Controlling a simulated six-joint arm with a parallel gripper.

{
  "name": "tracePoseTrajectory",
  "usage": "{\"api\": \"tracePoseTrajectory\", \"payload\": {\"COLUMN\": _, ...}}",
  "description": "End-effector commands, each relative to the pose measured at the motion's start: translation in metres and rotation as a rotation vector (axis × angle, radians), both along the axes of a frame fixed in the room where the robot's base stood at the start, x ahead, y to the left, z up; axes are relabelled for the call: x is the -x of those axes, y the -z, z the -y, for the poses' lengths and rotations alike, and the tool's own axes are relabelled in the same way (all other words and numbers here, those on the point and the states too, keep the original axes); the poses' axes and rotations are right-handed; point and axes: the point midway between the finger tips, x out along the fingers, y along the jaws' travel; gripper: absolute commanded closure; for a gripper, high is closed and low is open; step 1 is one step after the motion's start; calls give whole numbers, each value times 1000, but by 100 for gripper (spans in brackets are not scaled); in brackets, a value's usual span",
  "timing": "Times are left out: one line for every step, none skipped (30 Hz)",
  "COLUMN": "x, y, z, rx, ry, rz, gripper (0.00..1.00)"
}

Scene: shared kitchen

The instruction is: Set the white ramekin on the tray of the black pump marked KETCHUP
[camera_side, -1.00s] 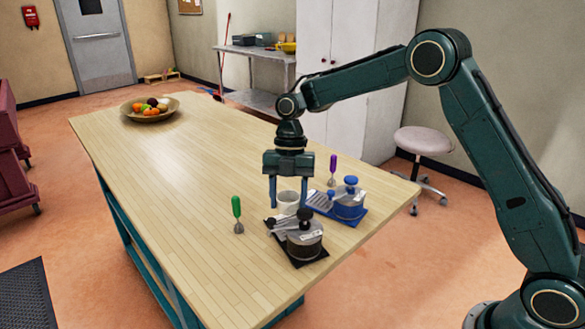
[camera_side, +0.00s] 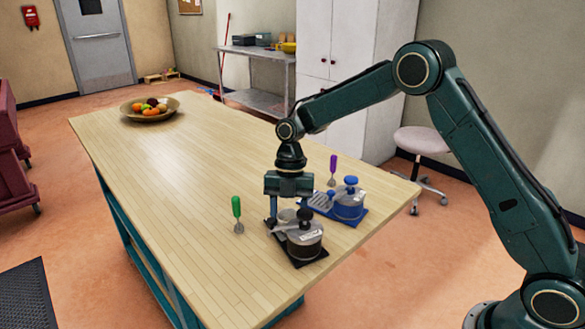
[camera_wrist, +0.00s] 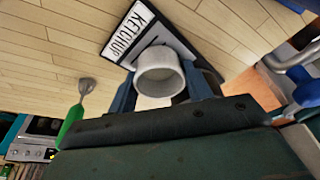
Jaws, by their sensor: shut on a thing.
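The white ramekin (camera_wrist: 160,73) is upright between the fingers of my gripper (camera_wrist: 160,84) in the wrist view. My gripper (camera_side: 286,216) is shut on it, low at the tray end of the black pump (camera_side: 304,243) in the side view. The ramekin (camera_side: 287,214) is partly hidden there by a finger and the pump. The plate marked KETCHUP (camera_wrist: 140,28) lies right beside and partly behind the ramekin in the wrist view. The ramekin is at or just above the black pump's tray; I cannot tell whether it touches.
A blue pump (camera_side: 349,204) stands close on the right, behind the black one. A fruit bowl (camera_side: 149,110) is at the far end. The wooden table (camera_side: 185,190) is clear between.

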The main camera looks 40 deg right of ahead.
Motion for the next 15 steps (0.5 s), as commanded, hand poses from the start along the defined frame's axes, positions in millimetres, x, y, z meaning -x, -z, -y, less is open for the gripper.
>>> {"api": "tracePoseTrajectory", "payload": {"x": 0, "y": 1, "z": 0, "rx": 1, "ry": 0, "rz": -1, "gripper": 73}}
{"api": "tracePoseTrajectory", "payload": {"x": 0, "y": 2, "z": 0, "rx": 0, "ry": 0, "rz": -1, "gripper": 73}}
{"api": "tracePoseTrajectory", "payload": {"x": 0, "y": 3, "z": 0, "rx": 0, "ry": 0, "rz": -1, "gripper": 73}}
{"api": "tracePoseTrajectory", "payload": {"x": 0, "y": 3, "z": 0, "rx": 0, "ry": 1, "rz": -2, "gripper": 46}}
{"api": "tracePoseTrajectory", "payload": {"x": 0, "y": 3, "z": 0, "rx": 0, "ry": 0, "rz": -1, "gripper": 40}}
{"api": "tracePoseTrajectory", "payload": {"x": 0, "y": 3, "z": 0, "rx": 0, "ry": 0, "rz": -1, "gripper": 32}}
{"api": "tracePoseTrajectory", "payload": {"x": 0, "y": 3, "z": 0, "rx": 0, "ry": 0, "rz": -1, "gripper": 28}}
{"api": "tracePoseTrajectory", "payload": {"x": 0, "y": 3, "z": 0, "rx": 0, "ry": 0, "rz": -1, "gripper": 28}}
{"api": "tracePoseTrajectory", "payload": {"x": 0, "y": 3, "z": 0, "rx": 0, "ry": 0, "rz": -1, "gripper": 28}}
{"api": "tracePoseTrajectory", "payload": {"x": 0, "y": 3, "z": 0, "rx": 0, "ry": 0, "rz": -1, "gripper": 28}}
{"api": "tracePoseTrajectory", "payload": {"x": 0, "y": 3, "z": 0, "rx": 0, "ry": 0, "rz": -1, "gripper": 28}}
{"api": "tracePoseTrajectory", "payload": {"x": 0, "y": 3, "z": 0, "rx": 0, "ry": 0, "rz": -1, "gripper": 28}}
{"api": "tracePoseTrajectory", "payload": {"x": 0, "y": 3, "z": 0, "rx": 0, "ry": 0, "rz": -1, "gripper": 28}}
{"api": "tracePoseTrajectory", "payload": {"x": 0, "y": 3, "z": 0, "rx": 0, "ry": 0, "rz": -1, "gripper": 28}}
{"api": "tracePoseTrajectory", "payload": {"x": 0, "y": 2, "z": 0, "rx": 0, "ry": 0, "rz": -1, "gripper": 28}}
